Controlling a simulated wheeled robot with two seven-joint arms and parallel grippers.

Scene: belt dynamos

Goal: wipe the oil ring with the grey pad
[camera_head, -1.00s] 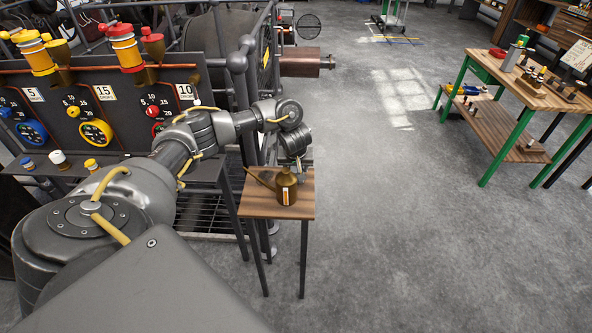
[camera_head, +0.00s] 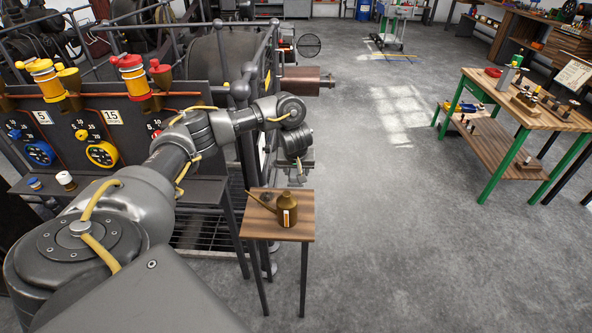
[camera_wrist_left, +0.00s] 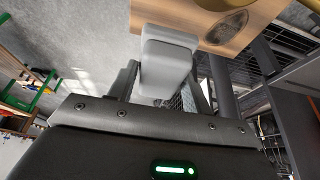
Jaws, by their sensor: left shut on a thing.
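The grey pad (camera_wrist_left: 168,65) is a pale block between the fingers of my left gripper (camera_wrist_left: 165,98), which is shut on it. In the left wrist view, the oil ring (camera_wrist_left: 223,25) is a round dark patch on the wooden top of a small stand. The pad appears beside the ring in that view; I cannot tell how high it is above the top. In the head view, my left gripper (camera_head: 299,172) is at the back edge of the stand, where the pad is hard to make out. My right gripper is not in view.
A brown oil can (camera_head: 287,212) with a long spout stands on the small wooden stand (camera_head: 265,229). Dials and railings of a machine panel (camera_head: 125,128) are at left. A green-legged workbench (camera_head: 500,125) is at right. Grey floor between is open.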

